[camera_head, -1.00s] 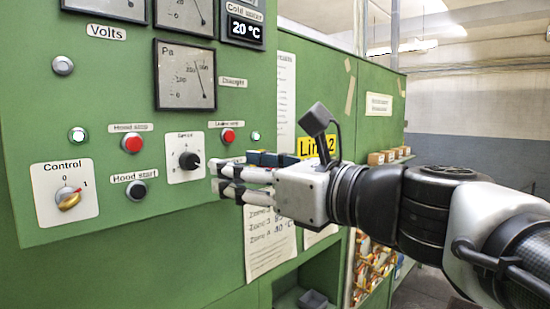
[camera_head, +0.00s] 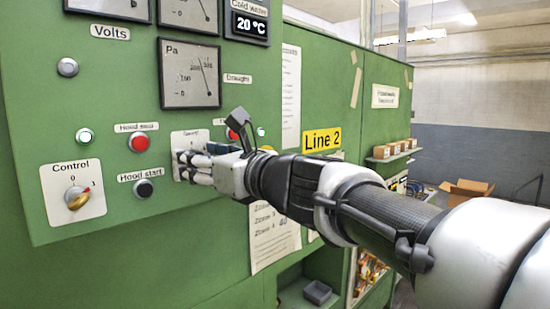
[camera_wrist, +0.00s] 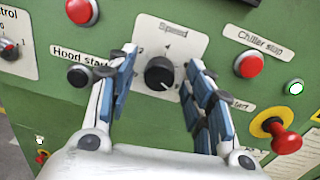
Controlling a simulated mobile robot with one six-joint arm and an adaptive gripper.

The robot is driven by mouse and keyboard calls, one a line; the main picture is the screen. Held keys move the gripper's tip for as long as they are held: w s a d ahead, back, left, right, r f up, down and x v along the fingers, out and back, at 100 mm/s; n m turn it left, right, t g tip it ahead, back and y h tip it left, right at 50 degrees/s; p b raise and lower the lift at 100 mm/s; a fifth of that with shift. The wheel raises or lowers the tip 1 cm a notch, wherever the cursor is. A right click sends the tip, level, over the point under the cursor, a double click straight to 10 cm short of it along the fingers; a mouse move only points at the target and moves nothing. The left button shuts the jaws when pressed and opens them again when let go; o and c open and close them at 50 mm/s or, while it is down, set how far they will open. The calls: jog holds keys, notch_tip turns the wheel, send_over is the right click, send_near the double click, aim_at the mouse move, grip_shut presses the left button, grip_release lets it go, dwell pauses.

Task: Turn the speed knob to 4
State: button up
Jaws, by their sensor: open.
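The black speed knob (camera_wrist: 159,73) sits on a white plate (camera_wrist: 150,35) labelled "Speed" in the wrist view. A small light mark shows at the knob's lower right edge. The plate's numerals are too small to read surely. My gripper (camera_wrist: 162,62) is open, with one blue-padded finger on each side of the knob and a gap to it on both sides. In the head view my gripper (camera_head: 182,165) is at the speed plate (camera_head: 190,136) and hides the knob.
The hood start button (camera_wrist: 78,76) is close left of my fingers, and the chiller stop button (camera_wrist: 248,64) close right. A red mushroom button (camera_wrist: 287,142) juts out at lower right. The control knob (camera_head: 77,201) is farther left on the green panel.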

jog(key=shift+c, duration=0.2)
jog(key=c, duration=1)
jog(key=shift+n+b, duration=0.35)
jog(key=shift+n, duration=0.05)
jog(key=shift+s+a+f+n+t+h+b, duration=0.1)
jog(key=shift+n+h+b, duration=0.1)
jog(key=shift+n+b, duration=2.8)
jog(key=shift+d+n+t+h+b, duration=0.15)
jog(key=shift+n+b, duration=1.45)
jog(key=shift+n, duration=2.75)
jog(key=shift+s+a+f+n+t+h+b, duration=0.15)
jog(key=shift+n+h+b, duration=0.1)
jog(key=shift+n+b, duration=2.75)
jog(key=shift+w+r+n+p, duration=0.1)
jog(key=shift+r+n+p, duration=0.05)
jog(key=shift+n+p, duration=0.6)
